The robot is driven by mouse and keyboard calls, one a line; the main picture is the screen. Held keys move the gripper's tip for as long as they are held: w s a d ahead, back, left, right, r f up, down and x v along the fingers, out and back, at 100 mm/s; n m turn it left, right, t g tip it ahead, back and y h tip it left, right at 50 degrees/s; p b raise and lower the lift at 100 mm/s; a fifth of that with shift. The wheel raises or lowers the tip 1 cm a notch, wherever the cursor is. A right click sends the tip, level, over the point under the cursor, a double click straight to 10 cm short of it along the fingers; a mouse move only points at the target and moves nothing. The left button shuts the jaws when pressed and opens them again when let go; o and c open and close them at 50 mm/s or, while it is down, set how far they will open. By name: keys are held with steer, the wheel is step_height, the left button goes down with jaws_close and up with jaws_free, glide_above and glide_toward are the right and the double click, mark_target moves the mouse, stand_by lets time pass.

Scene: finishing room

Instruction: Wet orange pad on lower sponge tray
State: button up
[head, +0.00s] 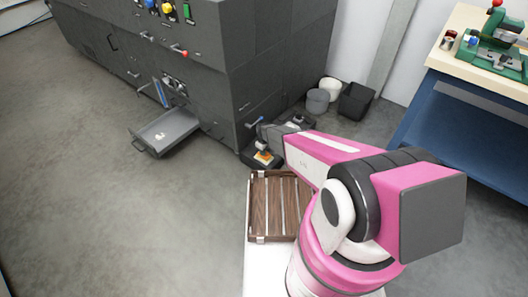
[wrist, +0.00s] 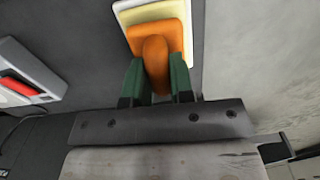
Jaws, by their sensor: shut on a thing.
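The orange pad (wrist: 170,32) is a flat block with a rounded orange grip on top. It also shows small in the head view (head: 263,157), low by the base of the dark grey machine. My gripper (wrist: 155,65), also in the head view (head: 265,144), has its green fingers shut on the pad's grip, one on each side. A pale yellow layer with a whitish edge (wrist: 138,12) shows beyond and under the pad. I cannot tell whether it is part of the pad or a sponge tray, nor whether the pad touches what is below.
The grey machine (head: 185,50) has an open drawer (head: 168,131) jutting out at left. A brown slatted wooden tray (head: 273,205) lies nearer. Buckets (head: 317,100) and a black bin (head: 356,101) stand behind. A red-and-white item (wrist: 22,86) lies left in the wrist view. The left floor is clear.

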steer(key=shift+f, duration=0.55)
stand_by(1.4)
steer(key=shift+r, duration=0.15)
steer(key=shift+r, duration=3.4)
